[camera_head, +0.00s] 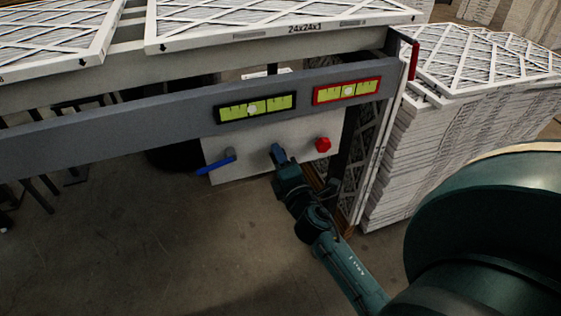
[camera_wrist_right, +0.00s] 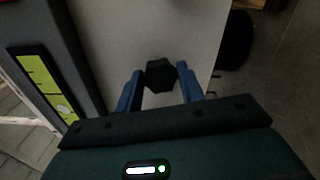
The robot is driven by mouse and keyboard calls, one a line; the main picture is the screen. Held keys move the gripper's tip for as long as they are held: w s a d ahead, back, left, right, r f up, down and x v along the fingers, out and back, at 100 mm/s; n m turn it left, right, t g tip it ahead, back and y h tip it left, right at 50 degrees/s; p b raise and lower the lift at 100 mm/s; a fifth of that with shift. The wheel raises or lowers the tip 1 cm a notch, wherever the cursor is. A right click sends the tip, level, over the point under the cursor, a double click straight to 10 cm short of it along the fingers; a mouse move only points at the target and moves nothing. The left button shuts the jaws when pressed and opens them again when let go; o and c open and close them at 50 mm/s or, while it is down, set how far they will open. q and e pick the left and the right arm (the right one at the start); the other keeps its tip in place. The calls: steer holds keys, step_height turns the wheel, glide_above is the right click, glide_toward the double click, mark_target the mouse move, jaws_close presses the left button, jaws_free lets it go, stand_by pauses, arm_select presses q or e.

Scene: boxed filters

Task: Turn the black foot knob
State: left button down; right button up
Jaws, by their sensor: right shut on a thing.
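The black foot knob (camera_wrist_right: 160,75) sticks out from a pale panel (camera_wrist_right: 145,30) in the right wrist view. My right gripper (camera_wrist_right: 160,71) has its two blue fingers on either side of the knob and is shut on it. In the head view the right gripper (camera_head: 277,153) is at the front of the pale panel (camera_head: 250,148), below the grey rail, and it hides the black knob. My left gripper is not in view.
A blue lever (camera_head: 216,162) is left of my right gripper and a red knob (camera_head: 323,145) is right of it. A black-framed level (camera_head: 255,107) and a red-framed level (camera_head: 346,91) sit on the grey rail (camera_head: 110,132). Stacked filters (camera_head: 425,140) stand at right.

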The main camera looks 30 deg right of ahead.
steer(key=shift+m, duration=2.2)
steer(key=o, duration=1)
steer(key=shift+s, duration=0.1)
